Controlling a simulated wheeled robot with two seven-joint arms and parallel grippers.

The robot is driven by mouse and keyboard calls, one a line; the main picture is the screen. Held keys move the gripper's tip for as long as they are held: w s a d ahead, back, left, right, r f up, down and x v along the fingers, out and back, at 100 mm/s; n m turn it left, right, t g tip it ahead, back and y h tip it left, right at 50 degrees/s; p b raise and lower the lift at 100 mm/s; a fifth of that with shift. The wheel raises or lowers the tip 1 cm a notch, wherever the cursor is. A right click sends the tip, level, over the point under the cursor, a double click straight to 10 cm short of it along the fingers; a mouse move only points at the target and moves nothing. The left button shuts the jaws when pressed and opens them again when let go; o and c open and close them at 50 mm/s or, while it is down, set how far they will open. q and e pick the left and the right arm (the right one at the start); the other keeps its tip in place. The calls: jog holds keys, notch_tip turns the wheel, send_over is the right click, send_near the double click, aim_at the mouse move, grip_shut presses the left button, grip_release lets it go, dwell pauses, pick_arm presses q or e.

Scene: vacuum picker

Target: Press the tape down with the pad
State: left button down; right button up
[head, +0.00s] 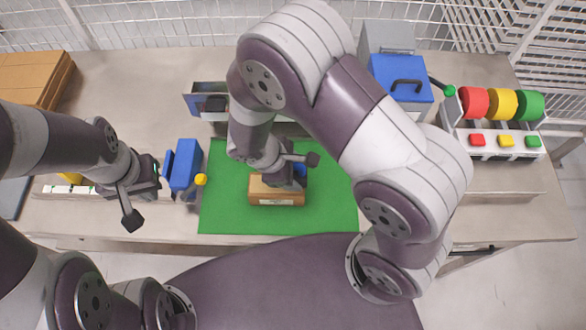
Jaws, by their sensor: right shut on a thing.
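A brown cardboard box (262,187) with a pale label on its front lies on the green mat (225,205). My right gripper (298,165) is low over the box's right part, shut on a small blue thing (300,172), which looks like the pad. The pad is mostly hidden by the gripper, and I cannot tell whether it touches the box top. I cannot make out the tape on the box. My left gripper (145,195) hangs over the table left of the mat, with no object seen in it; its jaw gap is not clear.
A blue device (184,165) with a yellow knob (201,180) stands between my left gripper and the mat. A blue case (402,80) and a stand with red, yellow and green rolls (502,103) are at the back right. Cardboard (30,78) lies at the back left.

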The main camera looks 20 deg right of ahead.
jog(key=shift+s, duration=0.25)
jog(key=shift+s+f, duration=0.1)
jog(key=shift+f, duration=0.05)
jog(key=shift+w+f+b, duration=0.35)
jog(key=shift+f+b, duration=0.3)
jog(key=shift+b, duration=0.05)
jog(key=shift+f, duration=0.2)
pick_arm(q)
jog(key=shift+s+f, duration=0.25)
jog(key=shift+f, duration=0.65)
pick_arm(e)
jog(key=shift+s, duration=0.2)
pick_arm(q)
jog(key=shift+w, duration=0.15)
pick_arm(e)
jog(key=shift+w, duration=0.15)
pick_arm(q)
jog(key=shift+f+b, duration=0.15)
jog(key=shift+b, duration=0.2)
pick_arm(e)
jog(key=shift+f, duration=0.15)
pick_arm(q)
jog(key=shift+f, duration=0.25)
pick_arm(e)
jog(key=shift+f, duration=0.3)
pick_arm(q)
jog(key=shift+r, duration=0.15)
pick_arm(e)
jog(key=shift+r, duration=0.1)
